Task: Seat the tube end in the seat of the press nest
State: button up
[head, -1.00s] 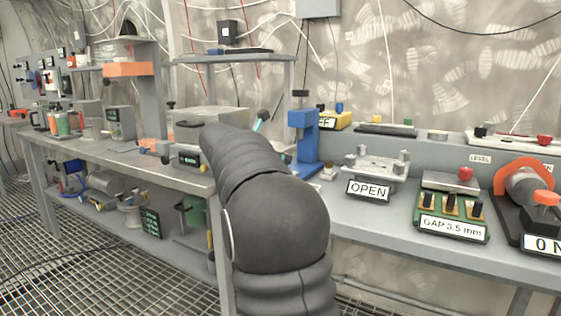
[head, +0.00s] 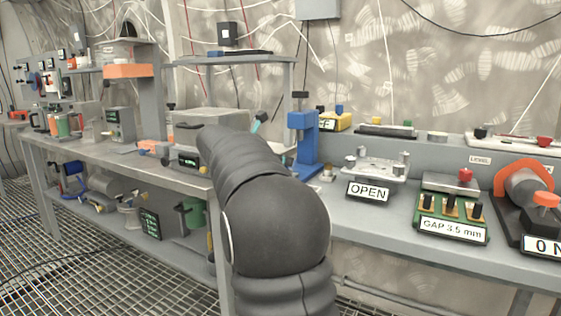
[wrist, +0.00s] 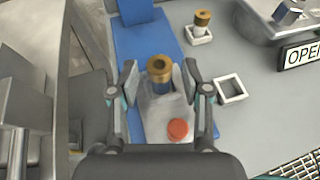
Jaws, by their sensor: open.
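The wrist view shows a dark piece with a brass, ring-shaped top (wrist: 159,66) standing between my fingers, over a pale plate (wrist: 160,115) on the blue press (wrist: 145,40). It looks like the tube end, but its foot is hidden, so I cannot tell whether it is in a seat. My gripper (wrist: 160,78) is open, with one finger on each side of it and gaps showing. A red button (wrist: 177,129) is on the plate nearer my wrist. In the head view the blue press (head: 304,140) stands behind my arm, which hides my gripper.
A similar brass-topped piece (wrist: 202,17) stands in a white square holder (wrist: 199,37). An empty square holder (wrist: 230,90) lies right of my gripper. A metal fixture with an OPEN sign (head: 368,190) and a green gap gauge block (head: 450,228) stand further right on the bench.

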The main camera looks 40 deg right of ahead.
jog(key=v, duration=1.1)
jog(key=s+a+f+m+t+y, duration=0.2)
jog(key=s+a+f+m+y, duration=0.4)
jog(key=s+a+f+m, duration=0.3)
jog(key=s+a+f+m+t+y, duration=0.2)
jog(key=s+a+f+m+y, duration=0.5)
jog(key=s, duration=1.3)
jog(key=a+f+m, duration=0.3)
jog(key=a+f, duration=0.4)
jog(key=a, duration=0.2)
jog(key=shift+s+a+f+p, duration=0.15)
jog(key=shift+s+f+p, duration=0.05)
jog(key=shift+f+p, duration=0.15)
